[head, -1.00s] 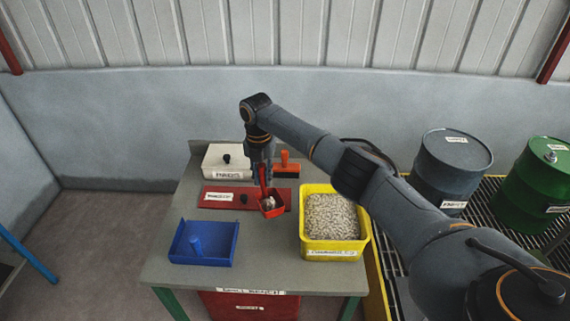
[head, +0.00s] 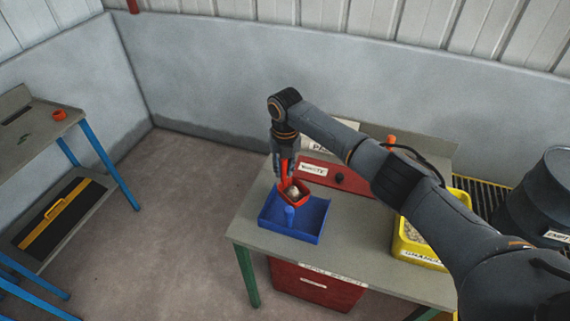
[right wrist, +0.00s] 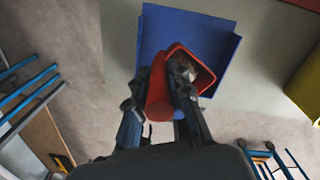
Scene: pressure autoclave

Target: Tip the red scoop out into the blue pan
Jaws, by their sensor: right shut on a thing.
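The red scoop (head: 296,194) holds some pale granules and is above the far part of the blue pan (head: 300,235). My right gripper (head: 284,174) is shut on the scoop's handle. In the right wrist view, my right gripper (right wrist: 162,98) grips the scoop (right wrist: 196,66), whose open bowl shows a little pale material. The blue pan (right wrist: 153,32) lies under it there. The scoop looks roughly level, perhaps slightly tilted. My left gripper is not in view.
A yellow bin of granules (head: 408,238) stands on the table's right, partly behind my arm. A red labelled board (head: 335,177) lies behind the pan. The table's left front corner is bare. Another bench (head: 35,130) stands at far left.

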